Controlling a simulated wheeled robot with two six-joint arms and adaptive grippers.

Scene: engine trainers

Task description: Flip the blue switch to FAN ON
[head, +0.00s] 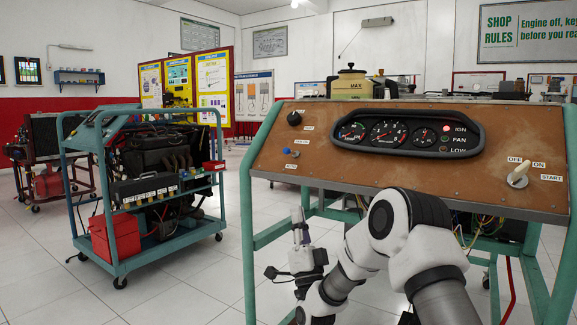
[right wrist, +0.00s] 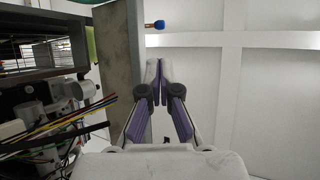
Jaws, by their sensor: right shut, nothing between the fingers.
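The blue switch (head: 287,151) is a small lever with a blue cap, low on the left part of the brown panel (head: 340,172). Small labels sit above and below it, too small to read surely; I cannot tell which position it is in. In the right wrist view the blue cap (right wrist: 159,24) shows on a short brass-coloured stem, sticking out past the panel's edge. My right gripper (head: 297,212) is below the panel's lower edge, fingers upward, under the switch and apart from it. In the right wrist view its fingertips (right wrist: 160,63) are together and empty. My left gripper is out of view.
A black knob (head: 295,118) sits above the switch, and a gauge cluster (head: 405,132) with a red lamp lit at IGN is to the right. A key switch (head: 518,175) is at far right. Teal frame legs (head: 247,235) and wires (right wrist: 65,130) are near my right arm.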

